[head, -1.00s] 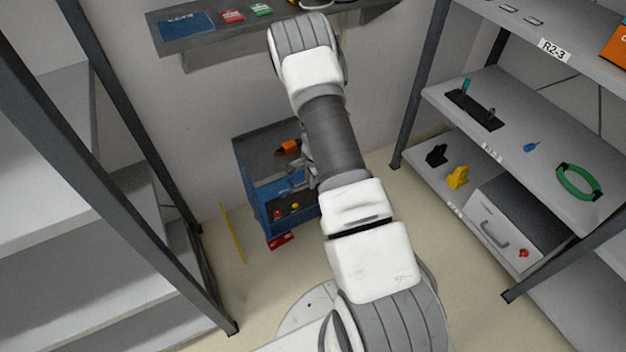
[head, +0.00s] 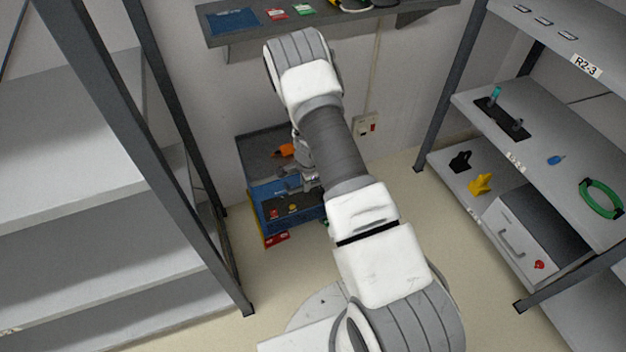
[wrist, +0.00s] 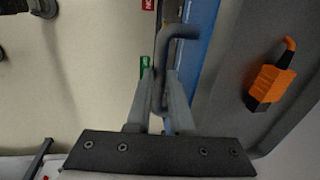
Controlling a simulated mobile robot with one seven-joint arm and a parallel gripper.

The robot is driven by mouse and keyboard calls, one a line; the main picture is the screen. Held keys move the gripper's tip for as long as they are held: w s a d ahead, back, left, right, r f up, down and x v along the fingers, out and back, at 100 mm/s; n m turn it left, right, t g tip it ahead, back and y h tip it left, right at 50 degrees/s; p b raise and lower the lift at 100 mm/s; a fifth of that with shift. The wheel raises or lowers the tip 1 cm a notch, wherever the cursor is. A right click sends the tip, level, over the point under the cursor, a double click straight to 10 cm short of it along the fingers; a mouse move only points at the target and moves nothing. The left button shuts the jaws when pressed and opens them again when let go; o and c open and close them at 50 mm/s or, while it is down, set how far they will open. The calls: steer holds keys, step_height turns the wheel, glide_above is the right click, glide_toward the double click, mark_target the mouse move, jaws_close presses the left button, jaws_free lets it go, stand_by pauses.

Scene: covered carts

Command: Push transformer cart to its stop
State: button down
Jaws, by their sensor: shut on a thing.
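The blue cart (head: 262,192) stands low at the back wall, with a grey top (head: 258,150) and a lower open front holding small red and yellow items. An orange and black tool (head: 284,151) lies on its top; the tool also shows in the wrist view (wrist: 272,80). My gripper (wrist: 160,88) is shut on the cart's grey bent bar handle (wrist: 181,32), beside the cart's blue edge (wrist: 207,50). In the head view my arm hides the cart's right part and much of the handle. No stop can be made out.
A grey rack (head: 170,150) stands close on the left; another rack (head: 545,85) with loose items stands on the right. A wall shelf (head: 345,32) hangs above. A yellow floor strip (head: 254,226) and a red item (head: 277,239) lie by the cart. Floor right of my arm is clear.

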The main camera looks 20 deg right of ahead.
steer(key=shift+a, duration=0.35)
steer(key=c, duration=0.8)
jaws_free()
steer(key=shift+c, duration=0.2)
steer(key=shift+o, duration=0.2)
steer(key=shift+d, duration=0.15)
steer(key=s+r+p, duration=0.3)
steer(key=r+p, duration=0.2)
steer(key=r, duration=1.2)
steer(key=shift+p, duration=0.3)
steer(key=shift+s+r, duration=0.1)
